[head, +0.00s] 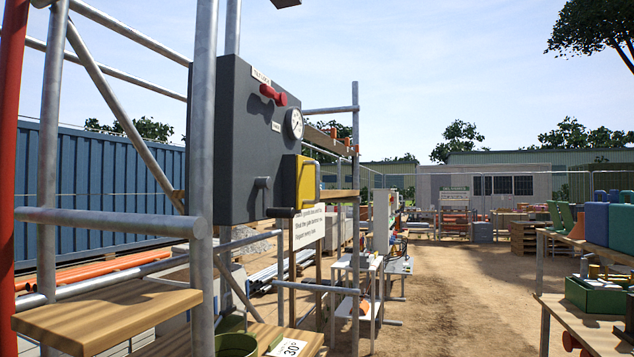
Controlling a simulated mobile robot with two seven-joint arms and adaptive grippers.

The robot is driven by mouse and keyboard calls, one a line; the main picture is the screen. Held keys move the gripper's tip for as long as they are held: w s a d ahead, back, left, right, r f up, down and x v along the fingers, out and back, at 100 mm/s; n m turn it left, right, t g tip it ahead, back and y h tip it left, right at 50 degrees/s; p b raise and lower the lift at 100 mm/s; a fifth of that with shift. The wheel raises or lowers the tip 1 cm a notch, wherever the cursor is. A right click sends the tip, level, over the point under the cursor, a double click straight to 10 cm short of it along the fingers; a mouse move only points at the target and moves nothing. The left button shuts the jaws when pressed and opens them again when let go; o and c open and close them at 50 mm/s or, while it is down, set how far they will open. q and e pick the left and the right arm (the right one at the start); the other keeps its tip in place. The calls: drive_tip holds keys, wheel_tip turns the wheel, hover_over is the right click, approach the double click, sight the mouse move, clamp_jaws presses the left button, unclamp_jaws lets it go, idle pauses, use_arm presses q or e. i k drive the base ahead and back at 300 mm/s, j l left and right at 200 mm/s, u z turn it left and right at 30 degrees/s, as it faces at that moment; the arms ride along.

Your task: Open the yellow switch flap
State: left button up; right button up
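The yellow switch flap (307,183) sits on the lower right of the front face of a dark grey control box (236,150), seen at a steep angle. It appears closed against its dark housing, with a dark grey handle-like loop on its front. What lies behind it is hidden. The box also carries a red lever (272,94) at the top, a round white gauge (295,124) and a small grey lever below. Neither of my grippers shows in the head view.
Scaffold poles (203,150) stand in front of and beside the box. A wooden board (105,313) juts out at the lower left. A shelf (590,330) with green and blue items stands at right. Open sandy ground (455,300) lies between.

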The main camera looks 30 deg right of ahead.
sight(308, 169)
drive_tip(key=i+l, duration=0.15)
drive_tip(key=l, duration=0.4)
drive_tip(key=i+l+u, duration=0.1)
drive_tip(key=l, duration=0.5)
drive_tip(key=i+l, duration=0.15)
drive_tip(key=l, duration=0.4)
drive_tip(key=i+l, duration=0.1)
drive_tip(key=l, duration=0.5)
drive_tip(key=i+l+u, duration=0.1)
drive_tip(key=l, duration=0.5)
